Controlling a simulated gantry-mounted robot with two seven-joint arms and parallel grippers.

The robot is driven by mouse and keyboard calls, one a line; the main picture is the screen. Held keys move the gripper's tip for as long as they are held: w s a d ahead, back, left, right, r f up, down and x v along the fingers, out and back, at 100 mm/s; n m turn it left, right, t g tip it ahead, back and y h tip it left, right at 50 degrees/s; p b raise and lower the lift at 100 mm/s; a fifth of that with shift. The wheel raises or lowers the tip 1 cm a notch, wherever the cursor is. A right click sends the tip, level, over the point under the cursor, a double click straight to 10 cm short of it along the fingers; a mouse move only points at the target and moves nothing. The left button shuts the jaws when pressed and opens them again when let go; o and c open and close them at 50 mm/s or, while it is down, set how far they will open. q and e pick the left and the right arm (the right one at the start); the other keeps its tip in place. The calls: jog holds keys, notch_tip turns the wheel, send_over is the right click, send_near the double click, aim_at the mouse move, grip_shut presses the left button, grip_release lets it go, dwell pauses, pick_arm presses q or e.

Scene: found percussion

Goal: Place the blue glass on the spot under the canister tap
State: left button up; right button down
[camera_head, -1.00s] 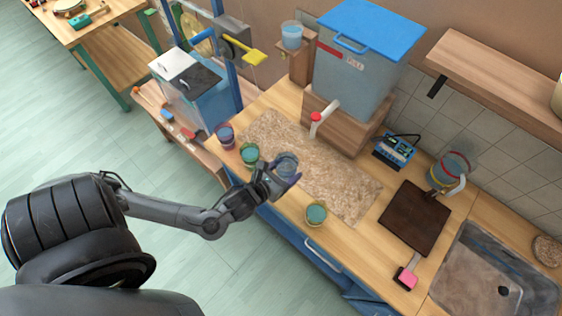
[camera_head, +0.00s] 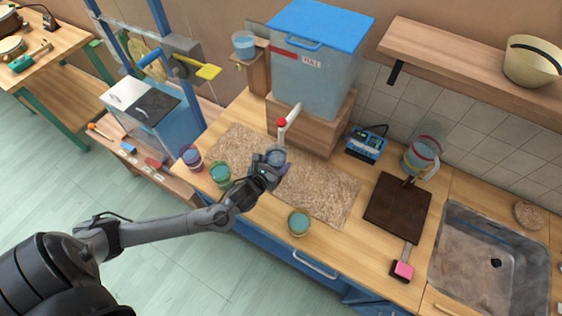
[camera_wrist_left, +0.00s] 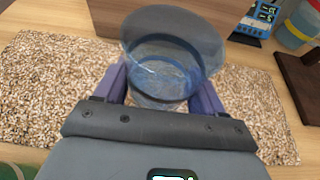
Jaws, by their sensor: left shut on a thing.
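The blue glass (camera_head: 277,155) is in my left gripper (camera_head: 268,163), above the speckled mat (camera_head: 330,190) and just in front of the canister tap (camera_head: 287,120). In the left wrist view the clear bluish glass (camera_wrist_left: 170,65) sits upright or nearly so between two purple fingers. I cannot tell how far its base is above the mat. The tap, white with a red knob, comes out at the front of the blue-lidded canister (camera_head: 318,85), which stands on a wooden block (camera_head: 313,127). No marked spot shows under the tap. My right gripper is out of view.
A purple glass (camera_head: 191,157) and a green glass (camera_head: 220,173) stand left of my gripper; a teal glass (camera_head: 299,222) stands near the counter's front edge. A brown board (camera_head: 397,208), a blue device (camera_head: 366,145) and a sink (camera_head: 492,258) lie to the right.

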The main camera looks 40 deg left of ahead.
aim_at(281, 157)
pick_arm(q)
jog(key=w, duration=0.3)
jog(key=shift+w+a, duration=0.1)
jog(key=shift+a, duration=0.2)
jog(key=shift+f, duration=1.75)
jog(key=shift+f, duration=0.1)
jog(key=o, duration=1.3)
